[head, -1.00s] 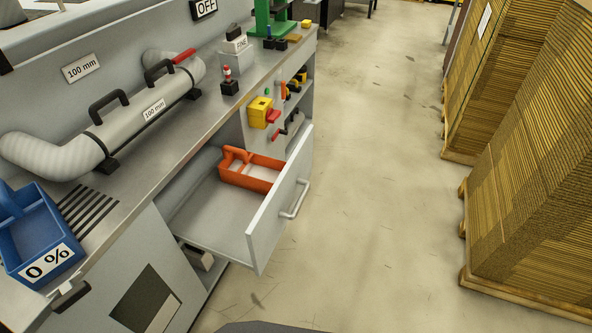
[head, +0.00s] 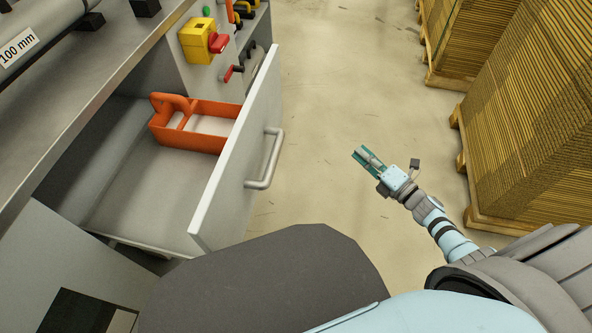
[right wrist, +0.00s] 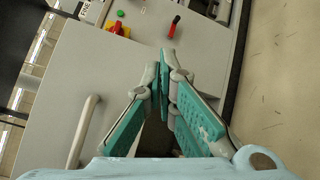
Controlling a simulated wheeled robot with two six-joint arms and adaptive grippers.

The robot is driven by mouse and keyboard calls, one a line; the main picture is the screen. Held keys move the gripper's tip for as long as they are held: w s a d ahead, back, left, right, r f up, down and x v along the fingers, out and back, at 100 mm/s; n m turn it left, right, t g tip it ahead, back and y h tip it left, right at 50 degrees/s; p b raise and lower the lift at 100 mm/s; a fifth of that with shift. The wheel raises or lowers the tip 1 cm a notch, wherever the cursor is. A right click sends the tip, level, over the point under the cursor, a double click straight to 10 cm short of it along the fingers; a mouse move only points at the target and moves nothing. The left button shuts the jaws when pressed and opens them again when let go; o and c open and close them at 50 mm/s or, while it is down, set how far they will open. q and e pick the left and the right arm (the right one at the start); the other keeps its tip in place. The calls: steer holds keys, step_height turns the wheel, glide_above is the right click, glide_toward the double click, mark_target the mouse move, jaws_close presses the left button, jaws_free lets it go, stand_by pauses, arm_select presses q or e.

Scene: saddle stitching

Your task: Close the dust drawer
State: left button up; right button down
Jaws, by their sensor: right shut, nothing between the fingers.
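The dust drawer (head: 236,158) is pulled out of the bench, its front panel facing right with a grey bar handle (head: 268,160) on it. An orange open-topped box with a handle (head: 204,134) sits inside the drawer, toward its far end. My right gripper (head: 362,156) is to the right of the handle, apart from it, over the floor. In the right wrist view its fingers (right wrist: 162,75) are shut with nothing between them; the drawer front (right wrist: 140,65) fills much of the background and the handle (right wrist: 82,135) shows at left. My left gripper is not in view.
A yellow box with a red knob (head: 200,42) is on the bench side above the drawer. Stacked cardboard (head: 530,120) on pallets stands at right. The floor (head: 330,80) between bench and stacks is clear.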

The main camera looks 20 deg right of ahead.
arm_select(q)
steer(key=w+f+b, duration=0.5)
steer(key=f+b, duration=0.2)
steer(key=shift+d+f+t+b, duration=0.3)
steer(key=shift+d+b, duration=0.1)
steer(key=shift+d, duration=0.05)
arm_select(e)
steer(key=w+a+r+n+g+y, duration=0.2)
steer(key=a+n+y, duration=0.3)
steer(key=a+n, duration=0.3)
steer(key=w+a+r+n+g+y, duration=0.3)
steer(key=a+n, duration=0.6)
steer(key=n, duration=0.4)
step_height(320, 180, up, 2)
steer(key=g+y, duration=0.1)
steer(key=y, duration=0.2)
steer(key=shift+w+a+r+n+y, duration=0.2)
steer(key=shift+r+n+y, duration=0.1)
steer(key=shift+n, duration=0.1)
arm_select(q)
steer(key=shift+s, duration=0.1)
arm_select(e)
steer(key=shift+a, duration=0.1)
